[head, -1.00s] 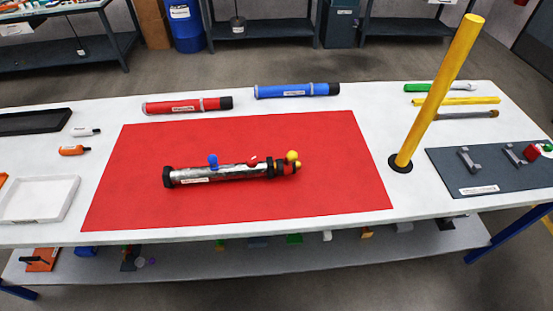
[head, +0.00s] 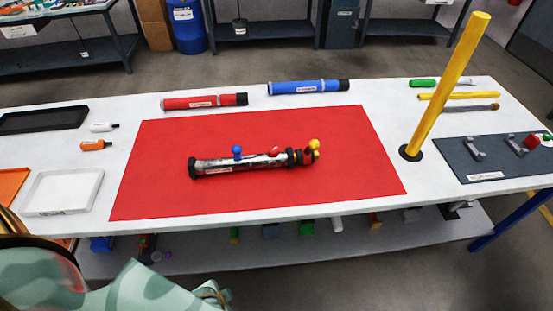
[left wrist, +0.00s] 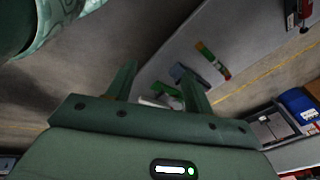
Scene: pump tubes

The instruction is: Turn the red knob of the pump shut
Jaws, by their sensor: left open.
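The pump (head: 250,162), a silver tube with black ends, lies on the red mat (head: 350,185) in the head view. A blue knob (head: 237,149) stands on its left part. The red knob (head: 274,151) sits right of the blue one, and a yellow knob (head: 314,144) is at the right end. I cannot tell how far the red knob is turned. My left gripper (left wrist: 157,82) is open and empty in the left wrist view, pointing past the shelf and floor, away from the pump. My right gripper is out of view.
A tilted yellow pole (head: 445,88) stands right of the mat. Red (head: 204,101) and blue (head: 308,87) tubes lie behind it. A white tray (head: 62,207) is at the left, a grey board (head: 465,176) at the right. The mat around the pump is clear.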

